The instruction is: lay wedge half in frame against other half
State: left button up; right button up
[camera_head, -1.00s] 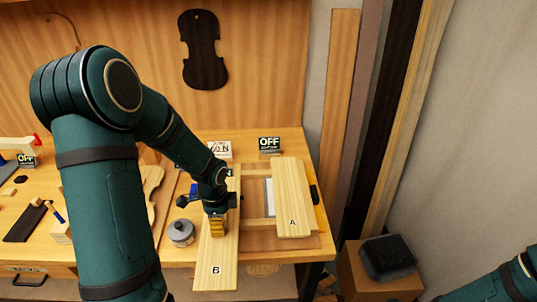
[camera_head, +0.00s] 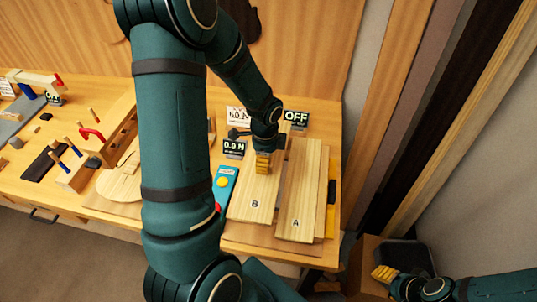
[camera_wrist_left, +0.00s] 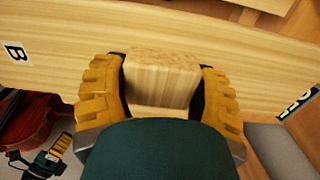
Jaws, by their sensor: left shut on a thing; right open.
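Wedge half B (camera_head: 252,207) is a pale, long board marked "B"; its far end is partly hidden by my left gripper. Wedge half A (camera_head: 300,192), marked "A", lies to its right over the frame, which is mostly covered. A narrow strip shows between the halves; I cannot tell if they touch anywhere. My left gripper (camera_head: 263,163) is shut on the wooden grip block of half B. In the left wrist view its yellow fingers (camera_wrist_left: 160,92) stand either side of the block (camera_wrist_left: 160,75), above the board (camera_wrist_left: 60,52). My right gripper (camera_head: 385,273) is open and empty at lower right, off the bench.
A "0.0 N" display (camera_head: 234,147) and an "OFF" sign (camera_head: 296,118) stand behind the boards. A blue-and-red device (camera_head: 224,183) lies left of B. Clamps and tools (camera_head: 75,170) fill the left bench. A box with a dark block (camera_head: 408,253) stands right of the bench.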

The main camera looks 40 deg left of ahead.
pick_arm(q)
jog(key=shift+f+b, duration=2.7)
jog(key=shift+f, duration=0.85)
jog(key=shift+f, duration=0.15)
jog(key=shift+w+d, duration=0.35)
jog(key=shift+d, duration=0.2)
jog(key=o, duration=1.4)
